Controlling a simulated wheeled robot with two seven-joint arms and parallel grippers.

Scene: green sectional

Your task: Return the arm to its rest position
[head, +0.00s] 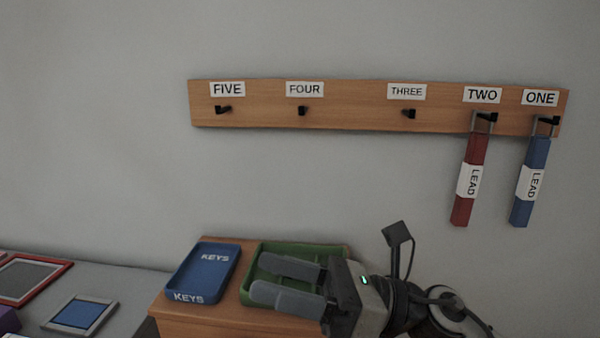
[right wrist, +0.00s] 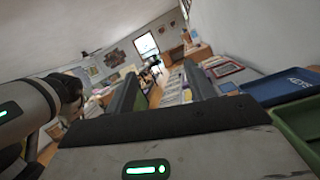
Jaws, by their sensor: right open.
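My right gripper (head: 287,282) is open and empty in the head view. Its two grey fingers point left, in front of and above the green tray (head: 345,248) on the wooden cabinet. In the right wrist view the two fingers (right wrist: 160,90) stand apart with nothing between them. My left gripper is not in view.
A wooden rack (head: 350,112) on the wall has hooks labelled ONE to FIVE. A red lead (head: 465,205) hangs at TWO and a blue lead (head: 526,155) at ONE. A blue KEYS tray (head: 207,272) sits left of the green tray. Framed items (head: 80,314) lie at lower left.

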